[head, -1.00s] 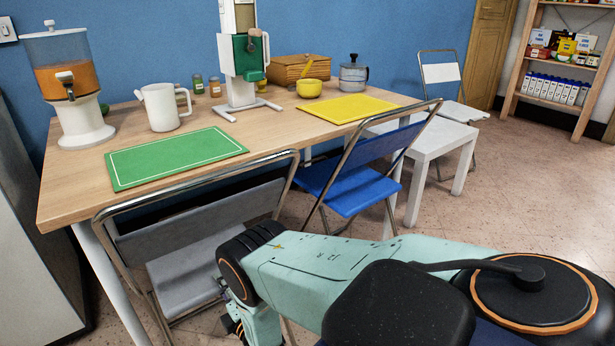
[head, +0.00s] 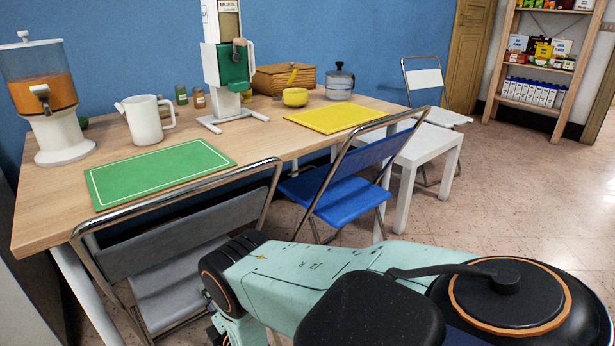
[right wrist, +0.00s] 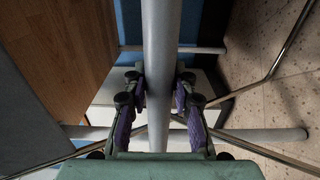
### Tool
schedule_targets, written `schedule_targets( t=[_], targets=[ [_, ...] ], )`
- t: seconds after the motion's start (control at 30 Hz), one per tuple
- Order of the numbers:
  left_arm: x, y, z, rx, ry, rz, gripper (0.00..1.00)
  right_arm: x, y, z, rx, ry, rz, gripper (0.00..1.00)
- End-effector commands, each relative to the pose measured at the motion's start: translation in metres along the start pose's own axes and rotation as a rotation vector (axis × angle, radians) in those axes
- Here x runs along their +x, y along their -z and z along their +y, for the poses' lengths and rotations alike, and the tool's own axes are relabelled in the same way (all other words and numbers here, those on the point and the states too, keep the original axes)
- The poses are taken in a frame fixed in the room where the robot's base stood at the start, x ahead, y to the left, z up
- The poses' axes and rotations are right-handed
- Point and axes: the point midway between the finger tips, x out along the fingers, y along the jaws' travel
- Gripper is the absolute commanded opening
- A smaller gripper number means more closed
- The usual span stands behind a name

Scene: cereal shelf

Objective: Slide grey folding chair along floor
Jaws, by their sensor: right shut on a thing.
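The grey folding chair (head: 175,240) stands at the near side of the table, its metal back frame rising close to the table edge by the green mat. My right arm reaches from the lower right toward the chair and covers part of it in the head view. My left gripper is not in view.
The wooden table (head: 40,215) stands behind the chair. A blue folding chair (head: 345,195) is to its right, then a white stool (head: 425,150) and a white folding chair (head: 425,82). A shelf (head: 530,105) stands far right. Floor at the right is clear.

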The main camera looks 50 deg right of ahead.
Motion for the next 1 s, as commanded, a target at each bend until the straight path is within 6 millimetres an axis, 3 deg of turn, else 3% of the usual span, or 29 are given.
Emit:
schedule_targets(
  t=[0.3,0.67,0.7,1.0],
  targets=[
    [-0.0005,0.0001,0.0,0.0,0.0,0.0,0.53,-0.003,0.0,-0.0078,-0.001,0.017,0.001,0.0],
    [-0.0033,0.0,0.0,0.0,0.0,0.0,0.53,-0.0051,-0.0005,-0.0028,-0.002,0.02,0.0,0.0],
    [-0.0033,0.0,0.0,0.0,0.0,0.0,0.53,-0.0051,-0.0006,-0.0029,-0.002,0.02,0.0,0.28],
    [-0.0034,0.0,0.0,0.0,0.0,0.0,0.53,-0.0018,-0.0001,-0.0002,-0.001,0.012,0.0,0.53]
  ],
)
